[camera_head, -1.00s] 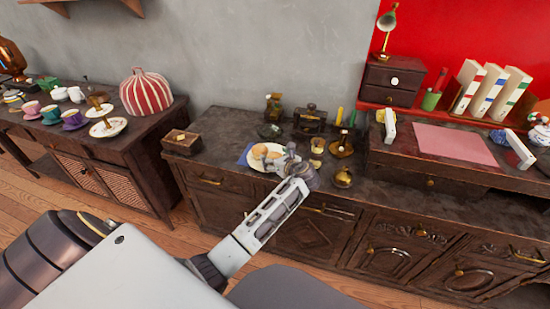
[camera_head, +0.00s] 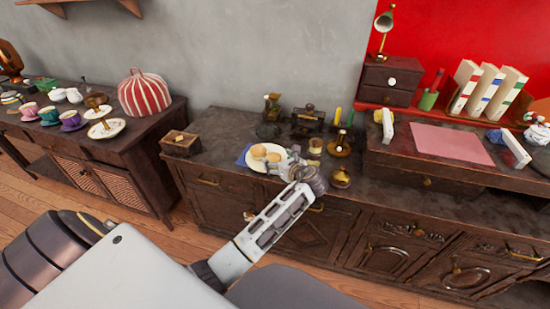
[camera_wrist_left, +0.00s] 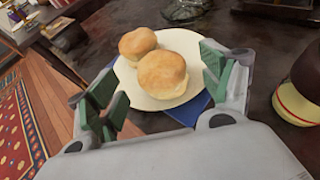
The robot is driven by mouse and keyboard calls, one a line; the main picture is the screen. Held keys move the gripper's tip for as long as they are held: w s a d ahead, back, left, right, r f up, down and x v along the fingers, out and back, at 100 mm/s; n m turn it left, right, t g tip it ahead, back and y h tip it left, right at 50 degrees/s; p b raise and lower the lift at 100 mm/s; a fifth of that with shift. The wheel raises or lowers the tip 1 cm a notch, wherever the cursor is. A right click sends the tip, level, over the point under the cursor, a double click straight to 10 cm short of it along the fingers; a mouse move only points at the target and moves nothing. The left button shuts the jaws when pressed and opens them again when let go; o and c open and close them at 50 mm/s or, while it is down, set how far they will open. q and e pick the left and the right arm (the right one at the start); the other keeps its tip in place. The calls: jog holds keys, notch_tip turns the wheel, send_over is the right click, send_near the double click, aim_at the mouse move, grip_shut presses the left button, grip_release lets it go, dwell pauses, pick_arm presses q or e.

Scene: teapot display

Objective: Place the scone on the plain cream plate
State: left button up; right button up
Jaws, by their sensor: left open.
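Two round golden scones lie on a pale cream plate (camera_head: 256,165) on the dark cabinet top. The nearer scone (camera_wrist_left: 163,73) and the farther scone (camera_wrist_left: 138,43) also show in the left wrist view, on the same plate (camera_wrist_left: 186,43). In the head view they are the scone at left (camera_head: 258,151) and the scone at right (camera_head: 274,157). My left gripper (camera_wrist_left: 162,84) is open, its green-padded fingers spread on both sides of the nearer scone, apart from it. In the head view the left gripper (camera_head: 296,165) is at the plate's right edge. My right gripper is not in view.
A blue cloth (camera_wrist_left: 192,111) lies under the plate. A small jar (camera_head: 315,147) and brass items (camera_head: 340,178) stand to the right. A wooden box (camera_head: 180,142) is at left. Cups, white plates (camera_head: 106,128) and a striped tea cosy (camera_head: 145,93) occupy the left cabinet.

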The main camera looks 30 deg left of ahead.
pick_arm(q)
jog(key=p+v, duration=0.1)
jog(key=v, duration=0.6)
jog(key=shift+s+d+r, duration=0.15)
jog(key=shift+d+r, duration=0.05)
jog(key=shift+d, duration=0.1)
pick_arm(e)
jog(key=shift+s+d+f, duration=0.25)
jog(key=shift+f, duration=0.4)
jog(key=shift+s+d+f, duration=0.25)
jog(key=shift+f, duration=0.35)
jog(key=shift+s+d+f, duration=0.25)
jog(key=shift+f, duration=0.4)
